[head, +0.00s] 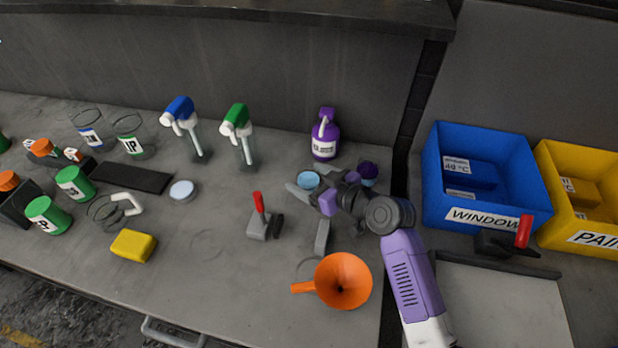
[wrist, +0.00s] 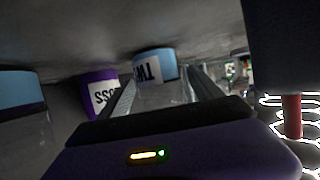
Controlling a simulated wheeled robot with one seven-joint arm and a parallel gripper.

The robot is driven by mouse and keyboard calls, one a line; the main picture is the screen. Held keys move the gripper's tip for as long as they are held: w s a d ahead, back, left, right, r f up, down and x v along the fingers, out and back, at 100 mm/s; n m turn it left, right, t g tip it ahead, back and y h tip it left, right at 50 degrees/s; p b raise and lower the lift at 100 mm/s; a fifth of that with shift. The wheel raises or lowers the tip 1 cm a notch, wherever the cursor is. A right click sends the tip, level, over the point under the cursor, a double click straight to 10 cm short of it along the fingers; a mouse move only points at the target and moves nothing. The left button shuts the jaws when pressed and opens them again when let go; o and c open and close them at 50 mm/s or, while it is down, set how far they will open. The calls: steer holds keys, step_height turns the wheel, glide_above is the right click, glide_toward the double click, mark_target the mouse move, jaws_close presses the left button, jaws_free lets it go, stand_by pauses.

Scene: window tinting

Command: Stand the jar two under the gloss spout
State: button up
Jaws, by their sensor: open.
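Jar two (wrist: 155,68), a clear jar with light blue in its base and a white label starting "TW", stands between the fingers of my gripper in the wrist view, which is upside down. In the head view a light blue jar (head: 308,179) stands at the fingers. My gripper (head: 308,211) is open, low over the bench, with one finger on each side of the jar; contact cannot be told. The purple gloss bottle (head: 324,142) with its pump spout stands upright behind the jar. Its label shows "OSS" in the wrist view (wrist: 102,92).
Another light blue jar (wrist: 20,95) is close at the wrist view's left edge. An orange funnel (head: 343,281) and a red-handled tool (head: 260,218) are nearer. Green and blue spray bottles stand left. Blue bin (head: 485,175) is right.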

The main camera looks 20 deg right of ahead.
steer(key=shift+r, duration=0.25)
steer(key=b+v, duration=0.1)
steer(key=v, duration=1)
steer(key=shift+s+d, duration=0.15)
steer(key=shift+s, duration=0.15)
steer(key=shift+s+r, duration=0.15)
steer(key=shift+d, duration=0.1)
